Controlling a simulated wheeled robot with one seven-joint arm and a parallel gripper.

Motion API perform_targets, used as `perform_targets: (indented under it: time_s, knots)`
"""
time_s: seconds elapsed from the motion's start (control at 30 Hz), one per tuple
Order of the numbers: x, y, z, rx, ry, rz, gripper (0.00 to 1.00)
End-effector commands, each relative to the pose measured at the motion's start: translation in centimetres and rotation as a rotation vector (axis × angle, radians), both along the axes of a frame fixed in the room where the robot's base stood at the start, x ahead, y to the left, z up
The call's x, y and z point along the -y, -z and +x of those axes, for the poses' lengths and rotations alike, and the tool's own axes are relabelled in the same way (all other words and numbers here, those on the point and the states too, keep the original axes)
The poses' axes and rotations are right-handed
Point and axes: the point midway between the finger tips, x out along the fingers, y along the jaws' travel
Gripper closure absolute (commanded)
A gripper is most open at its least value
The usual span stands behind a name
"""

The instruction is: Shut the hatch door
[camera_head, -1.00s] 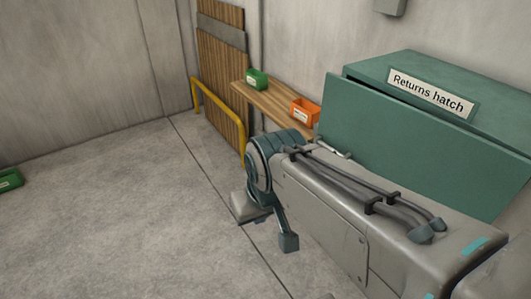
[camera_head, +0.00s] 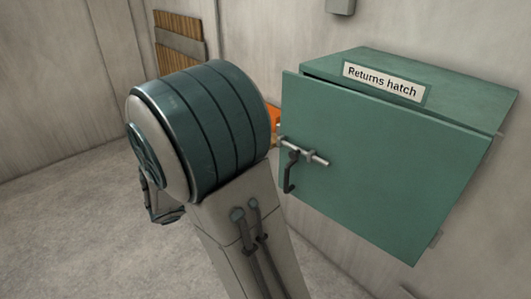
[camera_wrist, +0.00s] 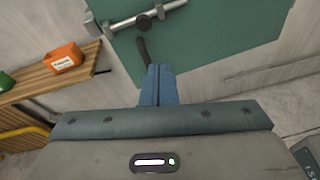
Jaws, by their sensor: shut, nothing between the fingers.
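The green hatch door (camera_head: 385,165) belongs to a wall box labelled "Returns hatch" (camera_head: 383,81). It stands slightly open, with a dark gap along its top and its left edge out from the box. A silver bolt (camera_head: 310,153) with a black hanging handle (camera_head: 290,175) sits near its left edge. In the wrist view the door (camera_wrist: 215,45), bolt and handle show above my gripper (camera_wrist: 158,70). Its blue fingers are together and empty, with the tips just below the handle in the picture; I cannot tell if they touch. In the head view my arm hides the gripper.
A wooden shelf (camera_wrist: 45,82) with an orange bin (camera_wrist: 63,58) and a green bin (camera_wrist: 6,80) is left of the hatch. A yellow rail (camera_wrist: 25,138) is below it. The floor (camera_head: 70,220) at left is clear.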

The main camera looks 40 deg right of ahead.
Motion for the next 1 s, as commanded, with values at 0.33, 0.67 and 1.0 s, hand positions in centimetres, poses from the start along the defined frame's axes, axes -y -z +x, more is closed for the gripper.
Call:
perform_targets:
  time_s: [0.33,0.67,1.0]
  knots:
    - [-0.4,0.1,4.5,-0.153,-0.173,-0.227,1.00]
    - [5.4,0.2,5.3,-0.155,-0.170,-0.227,1.00]
    - [11.5,0.5,6.4,-0.154,-0.172,-0.225,1.00]
